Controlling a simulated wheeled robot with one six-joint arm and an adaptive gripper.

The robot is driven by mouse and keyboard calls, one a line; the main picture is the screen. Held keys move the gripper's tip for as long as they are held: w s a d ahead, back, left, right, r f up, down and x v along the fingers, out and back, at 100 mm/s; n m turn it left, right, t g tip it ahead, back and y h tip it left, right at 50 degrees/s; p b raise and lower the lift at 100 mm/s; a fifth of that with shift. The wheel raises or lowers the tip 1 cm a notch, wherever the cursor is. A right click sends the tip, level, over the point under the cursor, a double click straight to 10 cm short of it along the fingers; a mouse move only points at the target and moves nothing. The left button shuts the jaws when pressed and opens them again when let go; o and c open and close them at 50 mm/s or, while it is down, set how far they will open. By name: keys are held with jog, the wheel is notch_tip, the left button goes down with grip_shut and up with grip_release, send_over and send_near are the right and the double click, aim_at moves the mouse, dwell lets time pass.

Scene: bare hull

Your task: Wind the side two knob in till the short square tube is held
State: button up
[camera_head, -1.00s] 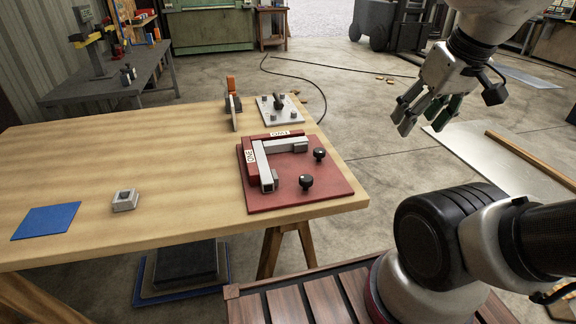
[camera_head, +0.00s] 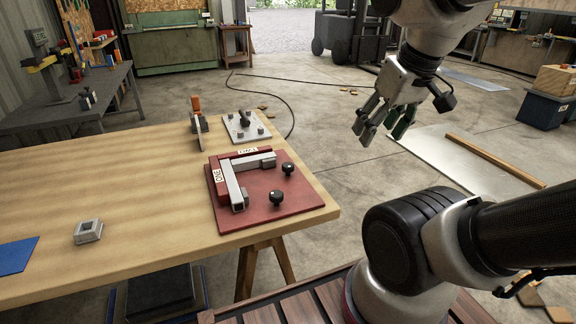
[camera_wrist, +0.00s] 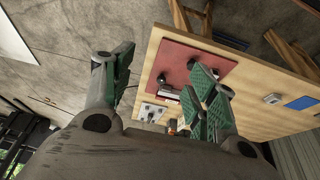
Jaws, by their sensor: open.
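A red clamping plate (camera_head: 262,211) lies on the wooden table near its right corner. Its raised L-shaped fence carries a "ONE" label (camera_head: 218,182) on the left and a "TWO" label (camera_head: 247,151) at the back. A long grey square tube (camera_head: 235,187) lies along side one, and a short grey square tube (camera_head: 259,162) along side two. One black knob (camera_head: 288,169) stands beside the short tube's right end; another black knob (camera_head: 277,198) stands nearer the front. Whether either knob's clamp touches a tube cannot be told. My gripper (camera_head: 383,130) is open and empty, raised right of the plate.
A grey plate with pegs (camera_head: 245,127) and an orange-handled tool (camera_head: 198,120) stand behind the red plate. A small grey block (camera_head: 88,231) and a blue mat (camera_head: 16,256) lie on the left. The table between them is clear.

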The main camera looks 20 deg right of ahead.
jog(key=n+g, duration=0.4)
jog(key=n, duration=1.4)
send_over(288, 165)
jog(key=f, duration=1.8)
jog(key=shift+s, duration=0.2)
jog(key=shift+w+r+n, duration=0.15)
jog(key=shift+w+n, duration=0.15)
jog(key=shift+n, duration=1.1)
jog(key=shift+f, duration=0.4)
notch_tip(288, 165, down, 7)
